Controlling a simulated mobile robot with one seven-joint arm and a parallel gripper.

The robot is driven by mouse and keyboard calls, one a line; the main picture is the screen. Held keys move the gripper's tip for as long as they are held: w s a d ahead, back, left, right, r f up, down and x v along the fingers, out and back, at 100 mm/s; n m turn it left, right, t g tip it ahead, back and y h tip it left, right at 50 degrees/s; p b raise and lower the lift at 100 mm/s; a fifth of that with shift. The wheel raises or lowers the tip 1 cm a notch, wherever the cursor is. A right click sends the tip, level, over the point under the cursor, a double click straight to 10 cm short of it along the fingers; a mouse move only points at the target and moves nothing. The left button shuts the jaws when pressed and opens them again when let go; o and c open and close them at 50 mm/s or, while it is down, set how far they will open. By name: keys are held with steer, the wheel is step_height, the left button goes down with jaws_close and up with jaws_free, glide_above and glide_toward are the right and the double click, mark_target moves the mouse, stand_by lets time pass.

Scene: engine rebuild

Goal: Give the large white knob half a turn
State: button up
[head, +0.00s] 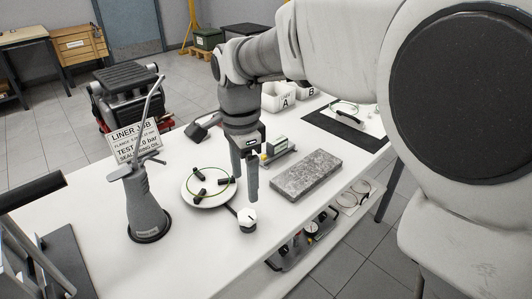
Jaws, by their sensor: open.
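A white knob (247,225) with a dark pointer mark on its top stands near the front edge of the white bench (190,260). A dark strip runs from it toward a round white plate (207,203) with a green ring and several black pieces on it. My gripper (244,188) points down just behind and above the knob. Its two dark fingers are apart with nothing seen between them. The fingers appear clear of the knob, but the exact gap cannot be told from this one view.
A grey oil can (146,205) with a tall spout stands left, before a "LINER JOB" sign (134,139). A grey stone block (307,175) lies right of my gripper. White bins (279,98) stand behind. Bench space around the knob's front is clear.

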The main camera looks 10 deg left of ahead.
mark_target(247, 215)
step_height(247, 215, down, 10)
steer(key=b, duration=0.2)
steer(key=shift+r+b, duration=0.15)
steer(key=shift+b, duration=0.25)
steer(key=shift+c, duration=0.3)
jaws_close()
